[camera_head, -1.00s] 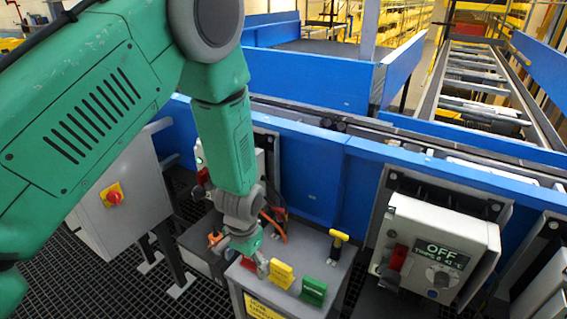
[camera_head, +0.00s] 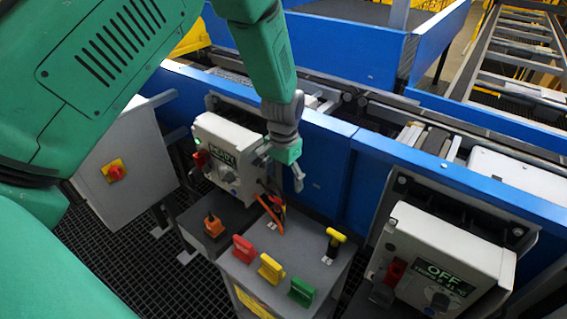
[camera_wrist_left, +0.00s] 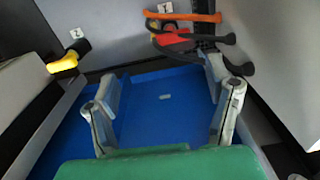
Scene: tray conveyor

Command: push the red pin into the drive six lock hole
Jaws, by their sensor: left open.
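A red upright piece (camera_head: 243,249) stands on the grey stand beside a yellow piece (camera_head: 270,268) and a green piece (camera_head: 302,291); I cannot tell for certain whether it is the red pin. The right control box (camera_head: 440,262) reads OFF, with a red part (camera_head: 395,271) on its left side; its smaller lettering and any lock hole are unclear. My left gripper (camera_head: 283,168) is open above the stand, just right of the left control box (camera_head: 224,153). In the left wrist view its fingers (camera_wrist_left: 162,85) are apart with nothing between them. My right gripper is out of view.
Tools with orange and red handles (camera_head: 272,212) are at the stand's back, below my left gripper; they show in the wrist view (camera_wrist_left: 185,38). A yellow-topped part (camera_head: 336,236) stands at right. A blue conveyor wall (camera_head: 318,165) runs behind.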

